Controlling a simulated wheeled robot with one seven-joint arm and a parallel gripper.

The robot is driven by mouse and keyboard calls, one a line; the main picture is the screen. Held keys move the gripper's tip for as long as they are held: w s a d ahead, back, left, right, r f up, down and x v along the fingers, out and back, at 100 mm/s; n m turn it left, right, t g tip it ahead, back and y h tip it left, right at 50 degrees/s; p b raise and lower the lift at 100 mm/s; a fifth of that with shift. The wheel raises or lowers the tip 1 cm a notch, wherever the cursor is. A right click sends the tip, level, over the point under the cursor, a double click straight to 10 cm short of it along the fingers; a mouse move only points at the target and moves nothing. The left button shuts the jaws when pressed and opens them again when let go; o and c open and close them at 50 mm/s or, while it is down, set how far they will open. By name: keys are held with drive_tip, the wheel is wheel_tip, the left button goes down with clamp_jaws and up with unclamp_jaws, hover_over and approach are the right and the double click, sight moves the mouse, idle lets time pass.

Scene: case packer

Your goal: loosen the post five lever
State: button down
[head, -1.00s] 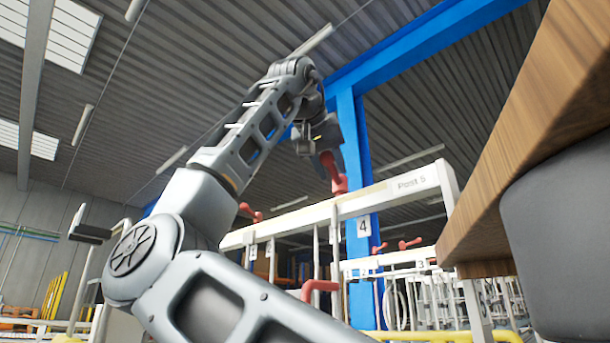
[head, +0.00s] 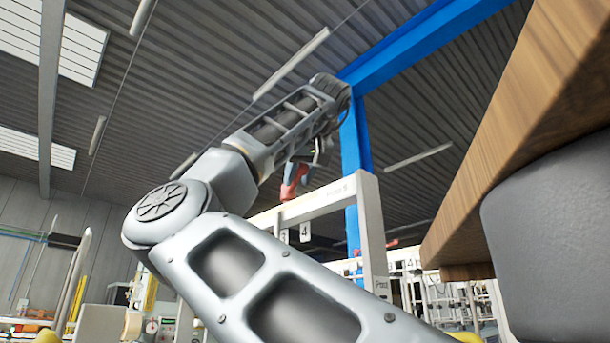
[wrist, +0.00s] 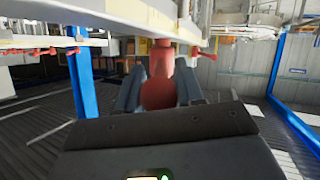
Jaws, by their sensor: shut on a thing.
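The red lever (head: 295,180) stands on the pale top beam (head: 325,200) of the rack labelled Post, above the number tags 3 and 4. The beam label's digit is hard to read now. My gripper (wrist: 159,88) is shut on the red lever, which shows between its two dark fingers in the wrist view (wrist: 158,92). In the head view the fingers are partly hidden by my arm.
A wooden tabletop edge (head: 520,150) and a dark rounded block (head: 550,240) fill the right. A blue column (head: 353,150) stands behind the rack. More red levers (wrist: 35,51) line a beam at left in the wrist view.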

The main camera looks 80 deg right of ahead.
drive_tip(key=shift+s+d+r+n+t, duration=0.2)
drive_tip(key=shift+n+t, duration=0.1)
drive_tip(key=shift+n, duration=0.1)
drive_tip(key=c, duration=1.1)
unclamp_jaws()
drive_tip(key=shift+o, duration=0.2)
drive_tip(key=shift+f, duration=0.1)
drive_tip(key=v, duration=0.7)
drive_tip(key=shift+s+a+r, duration=0.2)
drive_tip(key=shift+a+r, duration=0.05)
